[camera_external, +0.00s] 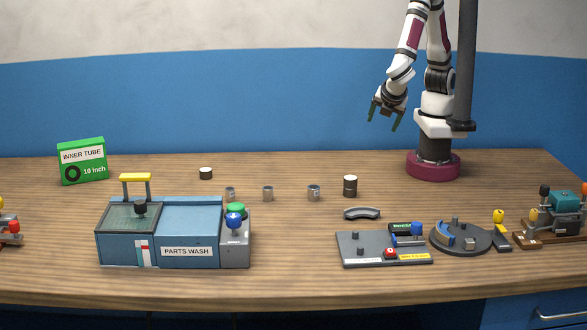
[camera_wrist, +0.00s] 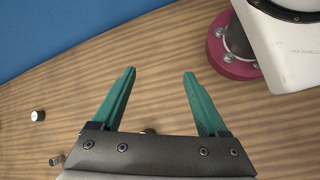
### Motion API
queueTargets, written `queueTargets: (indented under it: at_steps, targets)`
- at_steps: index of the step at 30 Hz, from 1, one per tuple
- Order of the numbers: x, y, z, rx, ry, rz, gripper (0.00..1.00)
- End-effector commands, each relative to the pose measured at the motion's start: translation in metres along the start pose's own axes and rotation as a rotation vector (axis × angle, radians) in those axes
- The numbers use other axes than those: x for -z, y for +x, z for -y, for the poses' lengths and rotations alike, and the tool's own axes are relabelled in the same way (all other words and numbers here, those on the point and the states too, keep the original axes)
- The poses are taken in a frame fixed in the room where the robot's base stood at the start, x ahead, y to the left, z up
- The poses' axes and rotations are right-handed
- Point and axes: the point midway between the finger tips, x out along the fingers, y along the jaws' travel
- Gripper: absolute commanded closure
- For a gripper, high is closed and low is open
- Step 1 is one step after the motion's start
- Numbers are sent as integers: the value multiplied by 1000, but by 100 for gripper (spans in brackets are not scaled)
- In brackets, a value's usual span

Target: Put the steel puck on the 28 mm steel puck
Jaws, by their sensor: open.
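Three small steel pucks stand apart in a loose row mid-table in the external view: a left one (camera_external: 230,193), a middle one (camera_external: 267,193) and a right one (camera_external: 313,192). I cannot tell by size which is the 28 mm one. My gripper (camera_external: 383,118) hangs in the air above the back of the table, right of the pucks, open and empty. In the wrist view its green fingers (camera_wrist: 160,74) are spread over bare wood. One steel puck (camera_wrist: 57,160) shows at lower left there, and something is mostly hidden behind the gripper body.
A short black, white-topped cylinder (camera_external: 205,173) and a taller one (camera_external: 350,188) flank the pucks. In front are a parts washer (camera_external: 190,220), a curved grey piece (camera_external: 361,213) and a grey fixture plate (camera_external: 360,249). A green box (camera_external: 82,160) stands left. The table's back middle is clear.

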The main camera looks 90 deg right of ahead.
Motion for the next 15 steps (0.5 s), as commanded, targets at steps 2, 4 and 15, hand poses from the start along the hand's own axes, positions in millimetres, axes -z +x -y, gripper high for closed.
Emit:
queueTargets:
  at_steps: [2,4,15]
  targets:
    - [-45,5,1,304,429,-71,24]
    - [-69,3,10,544,795,-127,24]
    - [-87,-18,18,961,1502,-270,24]
